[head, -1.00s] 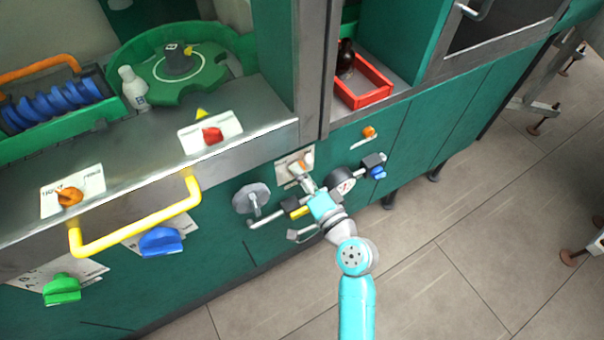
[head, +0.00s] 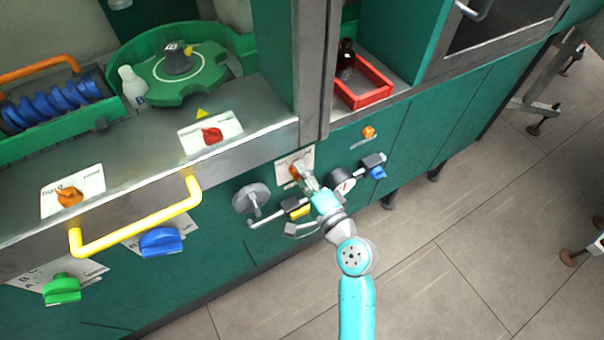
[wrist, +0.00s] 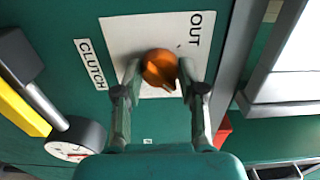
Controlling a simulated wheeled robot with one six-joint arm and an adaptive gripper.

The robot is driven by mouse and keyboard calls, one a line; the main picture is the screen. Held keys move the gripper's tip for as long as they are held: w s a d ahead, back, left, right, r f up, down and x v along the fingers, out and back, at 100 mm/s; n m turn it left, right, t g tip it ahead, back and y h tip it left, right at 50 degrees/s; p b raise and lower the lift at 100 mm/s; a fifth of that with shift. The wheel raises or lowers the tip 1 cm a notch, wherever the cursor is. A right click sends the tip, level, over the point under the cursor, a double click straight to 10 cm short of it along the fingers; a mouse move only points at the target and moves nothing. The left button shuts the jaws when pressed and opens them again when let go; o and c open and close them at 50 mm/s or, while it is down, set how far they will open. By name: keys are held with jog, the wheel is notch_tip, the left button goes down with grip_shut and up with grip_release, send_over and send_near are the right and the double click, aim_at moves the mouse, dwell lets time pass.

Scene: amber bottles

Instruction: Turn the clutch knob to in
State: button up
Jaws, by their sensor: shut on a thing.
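The orange clutch knob (wrist: 160,67) sits on a white plate (wrist: 127,35) in the wrist view. The plate carries the word OUT near its upper right, and a CLUTCH label (wrist: 90,64) is fixed beside it. My gripper (wrist: 160,74) is shut on the knob, with one finger on each side. The knob's narrow tip points down and slightly right in the wrist view. No "in" marking is readable. In the head view the knob (head: 294,171) shows partly beside my gripper (head: 301,173) on the green front panel.
A pressure gauge (head: 342,182), a yellow-marked valve (head: 300,211) and a grey round handwheel (head: 251,198) crowd my gripper. A yellow bar handle (head: 140,230) juts out at left.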

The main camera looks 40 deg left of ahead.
jog(key=o, duration=1.1)
jog(key=shift+o, duration=0.2)
jog(key=v, duration=1.2)
jog(key=shift+f, duration=0.1)
